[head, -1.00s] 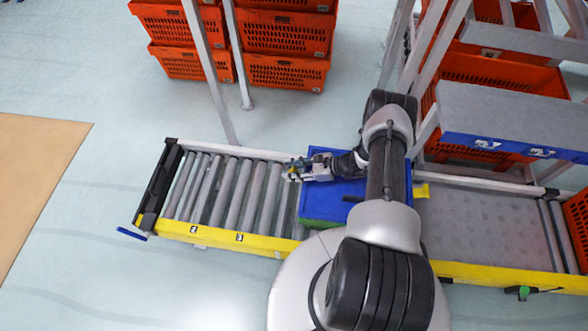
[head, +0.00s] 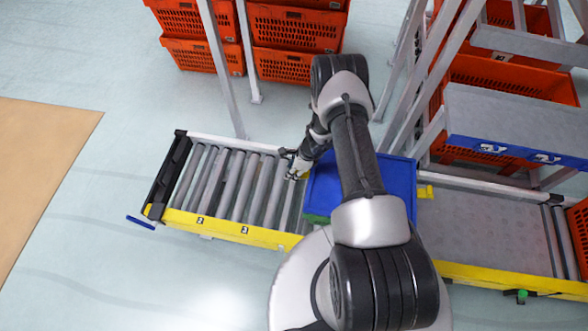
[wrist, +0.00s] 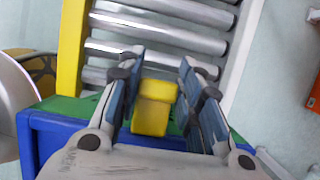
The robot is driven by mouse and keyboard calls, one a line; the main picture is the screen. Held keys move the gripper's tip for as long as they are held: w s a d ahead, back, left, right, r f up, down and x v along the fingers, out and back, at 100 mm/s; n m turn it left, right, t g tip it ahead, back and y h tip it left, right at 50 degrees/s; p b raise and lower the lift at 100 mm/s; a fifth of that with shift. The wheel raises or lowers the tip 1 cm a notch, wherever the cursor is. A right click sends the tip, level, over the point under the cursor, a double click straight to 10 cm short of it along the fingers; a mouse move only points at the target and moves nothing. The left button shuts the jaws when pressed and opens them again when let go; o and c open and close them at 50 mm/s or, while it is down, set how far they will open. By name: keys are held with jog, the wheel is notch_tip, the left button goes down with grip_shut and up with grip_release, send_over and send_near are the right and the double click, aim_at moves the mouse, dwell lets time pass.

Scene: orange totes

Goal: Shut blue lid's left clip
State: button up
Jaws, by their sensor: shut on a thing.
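The blue lid (head: 398,183) lies on a green tote on the roller conveyor, partly hidden under my arm. In the wrist view the lid's edge (wrist: 45,140) and the green tote (wrist: 72,108) show below the fingers. The yellow left clip (wrist: 153,112) is between my two fingers at the lid's left side. My gripper (wrist: 160,70) is shut on this clip. In the head view my gripper (head: 296,172) is at the left edge of the lid. Whether the clip is latched cannot be told. A yellow clip (head: 425,192) shows on the lid's right side.
Bare rollers (head: 225,185) lie left of the tote, with a yellow side rail (head: 215,227) in front. A grey plate (head: 480,225) lies right. Frame posts (head: 222,70) and orange totes (head: 300,35) stand behind.

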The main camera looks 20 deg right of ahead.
jog(key=shift+a+f+g+h, duration=0.1)
jog(key=shift+f+g+h, duration=0.2)
jog(key=shift+h, duration=0.1)
jog(key=shift+f, duration=0.1)
dwell(0.5)
jog(key=o, duration=1.1)
jog(key=shift+c, duration=0.2)
jog(key=v, duration=1.2)
jog(key=shift+w+a, duration=0.2)
jog(key=shift+a, duration=0.05)
